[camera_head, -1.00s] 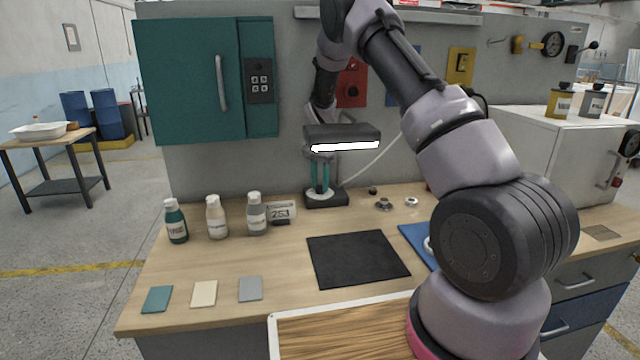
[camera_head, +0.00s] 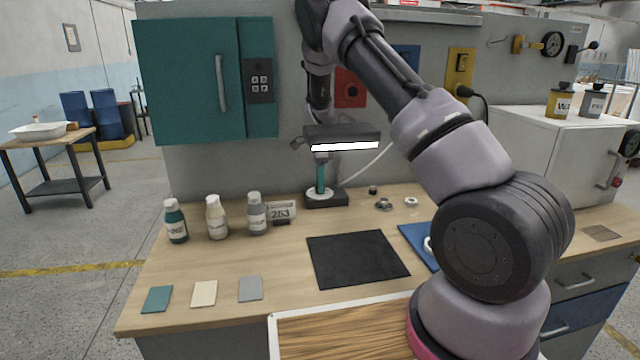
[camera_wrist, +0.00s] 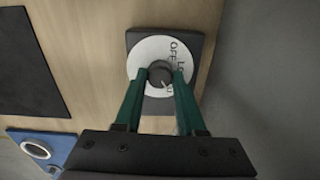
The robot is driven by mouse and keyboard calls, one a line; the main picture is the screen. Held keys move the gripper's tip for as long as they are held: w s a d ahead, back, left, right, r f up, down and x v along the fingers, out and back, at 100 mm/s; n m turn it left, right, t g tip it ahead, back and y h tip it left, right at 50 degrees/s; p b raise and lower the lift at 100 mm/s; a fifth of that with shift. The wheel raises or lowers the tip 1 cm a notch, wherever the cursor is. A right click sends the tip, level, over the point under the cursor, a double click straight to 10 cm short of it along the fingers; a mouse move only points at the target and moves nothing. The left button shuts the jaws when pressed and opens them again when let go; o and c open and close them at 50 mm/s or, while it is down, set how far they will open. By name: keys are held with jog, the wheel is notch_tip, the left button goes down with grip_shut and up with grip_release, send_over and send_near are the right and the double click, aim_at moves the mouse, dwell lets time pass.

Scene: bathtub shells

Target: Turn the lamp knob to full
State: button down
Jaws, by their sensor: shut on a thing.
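The lamp has a dark head with a bright white lit strip (camera_head: 345,146) in the head view and a dark base (camera_head: 338,199) at the back of the bench. In the wrist view a round dark knob (camera_wrist: 159,73) sits in the middle of a white dial (camera_wrist: 143,58) on the dark base. The dial shows OFF and other lettering partly covered by a finger. My gripper (camera_wrist: 161,80) has its green fingers on both sides of the knob, shut on it. In the head view my gripper (camera_head: 320,188) points down at the base and hides the knob.
A black mat (camera_head: 357,259) lies in front. Small metal parts (camera_head: 384,204) lie to the right. A teal cabinet (camera_head: 188,80) hangs on the wall behind.

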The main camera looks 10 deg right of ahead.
jog(key=shift+m, duration=0.5)
jog(key=c, duration=0.5)
grip_release()
jog(key=shift+r, duration=0.1)
notch_tip(320, 180, up, 11)
